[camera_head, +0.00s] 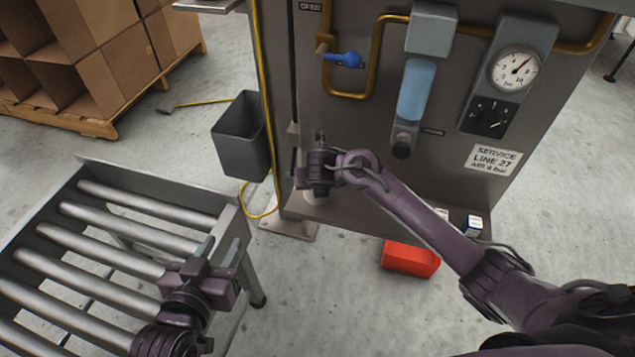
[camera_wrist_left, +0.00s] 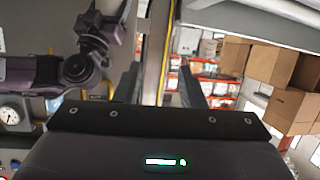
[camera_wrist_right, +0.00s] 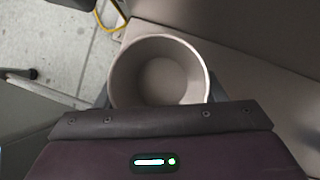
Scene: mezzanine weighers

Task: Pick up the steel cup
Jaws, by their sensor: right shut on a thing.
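The cup (camera_wrist_right: 160,72) is a pale grey-beige, round, open vessel. In the right wrist view I look down into it and it looks empty. My right gripper (camera_wrist_right: 160,95) has a finger on each side of it and is shut on it. In the head view my right gripper (camera_head: 318,180) hides most of the cup; a pale bit of it (camera_head: 316,198) shows just below, over the ledge of the service panel. I cannot tell whether it touches the ledge. My left gripper (camera_head: 220,252) is open and empty above the roller conveyor's right end; its parted fingers (camera_wrist_left: 160,85) also show in the left wrist view.
The service panel (camera_head: 375,200) carries a blue-handled valve (camera_head: 345,59), a filter bowl (camera_head: 415,90) and a gauge (camera_head: 515,67). A small box (camera_head: 473,225) stands on the ledge's right. A red bin (camera_head: 410,258) is below. A grey bin (camera_head: 240,135) and roller conveyor (camera_head: 110,235) are left.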

